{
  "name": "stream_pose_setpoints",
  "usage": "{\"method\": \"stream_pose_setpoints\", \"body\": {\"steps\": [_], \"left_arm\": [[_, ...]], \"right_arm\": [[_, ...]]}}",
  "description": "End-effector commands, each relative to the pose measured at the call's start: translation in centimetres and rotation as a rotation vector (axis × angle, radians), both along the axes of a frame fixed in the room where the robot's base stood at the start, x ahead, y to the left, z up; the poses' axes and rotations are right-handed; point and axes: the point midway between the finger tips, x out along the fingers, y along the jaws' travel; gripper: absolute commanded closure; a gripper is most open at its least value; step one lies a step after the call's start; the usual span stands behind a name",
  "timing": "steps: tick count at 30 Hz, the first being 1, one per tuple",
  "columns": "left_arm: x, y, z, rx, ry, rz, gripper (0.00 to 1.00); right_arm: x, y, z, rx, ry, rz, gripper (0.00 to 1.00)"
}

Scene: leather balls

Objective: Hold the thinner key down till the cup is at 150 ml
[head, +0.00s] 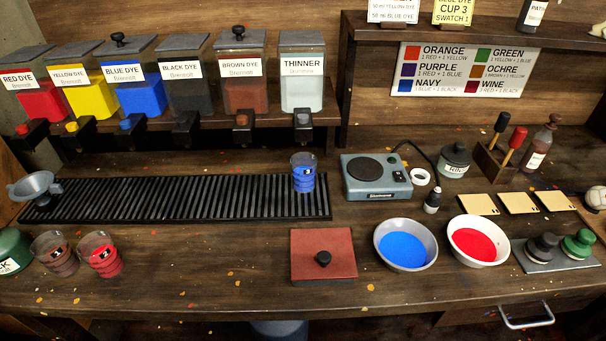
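The thinner dispenser (302,95) is the rightmost of the row of dispensers at the back and holds a pale, clear-looking liquid. Its grey key (303,119) sits on the dark spout block below it. A clear cup (303,160) with blue liquid in its lower part stands upright on the right end of the black drip grate (200,200), below the thinner key. Its level marks are too small to read. No stream shows between spout and cup. Neither of my grippers is in view.
Other dye dispensers stand left of the thinner. A grey scale (376,178) is right of the cup. Two cups (101,255) are at front left; bare bench lies between.

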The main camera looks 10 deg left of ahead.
Motion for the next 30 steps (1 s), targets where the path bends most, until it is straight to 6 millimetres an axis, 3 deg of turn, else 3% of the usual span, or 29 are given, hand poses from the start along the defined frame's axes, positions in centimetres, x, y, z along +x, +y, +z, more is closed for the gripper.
{"method": "stream_pose_setpoints", "body": {"steps": [14,25,26,30], "left_arm": [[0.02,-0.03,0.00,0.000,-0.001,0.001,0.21],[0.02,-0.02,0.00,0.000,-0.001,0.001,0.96],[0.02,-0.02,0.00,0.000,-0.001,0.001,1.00],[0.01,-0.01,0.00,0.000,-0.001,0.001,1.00]], "right_arm": [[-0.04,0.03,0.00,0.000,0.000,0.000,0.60],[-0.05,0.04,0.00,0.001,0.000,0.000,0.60],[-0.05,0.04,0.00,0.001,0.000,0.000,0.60],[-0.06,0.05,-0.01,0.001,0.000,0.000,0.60]]}}
